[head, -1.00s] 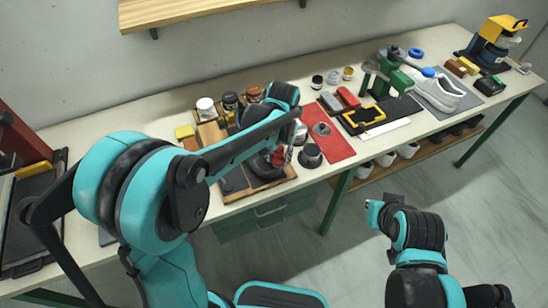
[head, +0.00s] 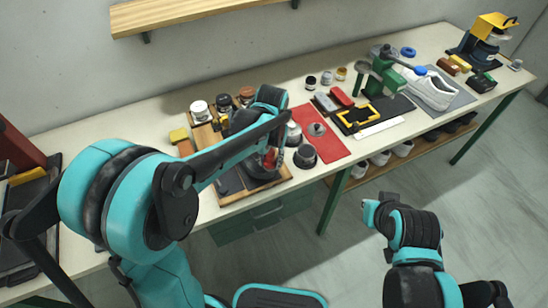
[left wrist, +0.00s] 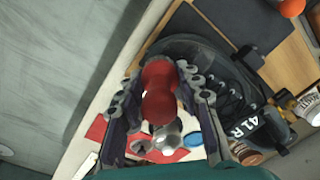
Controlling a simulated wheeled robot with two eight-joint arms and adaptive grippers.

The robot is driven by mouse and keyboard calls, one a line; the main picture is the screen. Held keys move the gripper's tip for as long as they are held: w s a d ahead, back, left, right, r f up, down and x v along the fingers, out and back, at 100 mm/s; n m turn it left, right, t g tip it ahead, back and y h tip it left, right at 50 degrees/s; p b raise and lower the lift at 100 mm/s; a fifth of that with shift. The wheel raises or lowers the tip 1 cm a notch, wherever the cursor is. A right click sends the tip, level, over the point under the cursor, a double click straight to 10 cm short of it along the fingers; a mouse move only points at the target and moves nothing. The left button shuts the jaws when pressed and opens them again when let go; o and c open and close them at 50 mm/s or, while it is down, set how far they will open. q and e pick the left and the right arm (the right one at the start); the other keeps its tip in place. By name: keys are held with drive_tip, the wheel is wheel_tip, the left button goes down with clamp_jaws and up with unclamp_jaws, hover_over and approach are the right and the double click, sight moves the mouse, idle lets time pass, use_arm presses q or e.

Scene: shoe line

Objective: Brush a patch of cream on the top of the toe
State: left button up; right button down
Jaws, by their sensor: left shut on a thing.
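My left gripper (left wrist: 160,90) is shut on a red rounded handle (left wrist: 158,92), which looks like a brush. The brush also shows red in the head view (head: 270,158). Its bristle end is not clear. Below it lies a dark shoe (left wrist: 225,92) with a white "41 R" mark, on a wooden board (left wrist: 290,62). The gripper and brush are over one end of the shoe; I cannot tell whether they touch it. No cream patch shows. In the head view my arm hides much of the shoe. My right gripper (head: 372,212) is off the table's front; its jaws are unclear.

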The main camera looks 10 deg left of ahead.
use_arm(q)
drive_tip(key=s+a, duration=0.2)
drive_tip(key=a, duration=0.1)
drive_tip(key=s+a, duration=0.1)
drive_tip(key=shift+s+a+r+p, duration=0.1)
drive_tip(key=shift+a+p, duration=0.25)
drive_tip(key=shift+a, duration=0.05)
drive_tip(key=shift+r, duration=0.1)
drive_tip(key=r+p, duration=0.1)
drive_tip(key=s+d+r+p, duration=0.1)
drive_tip(key=r+p, duration=0.1)
drive_tip(key=s+r+p, duration=0.1)
drive_tip(key=r, duration=0.1)
drive_tip(key=shift+d+r+p, duration=0.2)
drive_tip(key=shift+p, duration=0.15)
idle(0.3)
drive_tip(key=r, duration=0.1)
drive_tip(key=p, duration=0.1)
drive_tip(key=s+r+p, duration=0.1)
drive_tip(key=shift+d+r, duration=0.35)
idle(0.4)
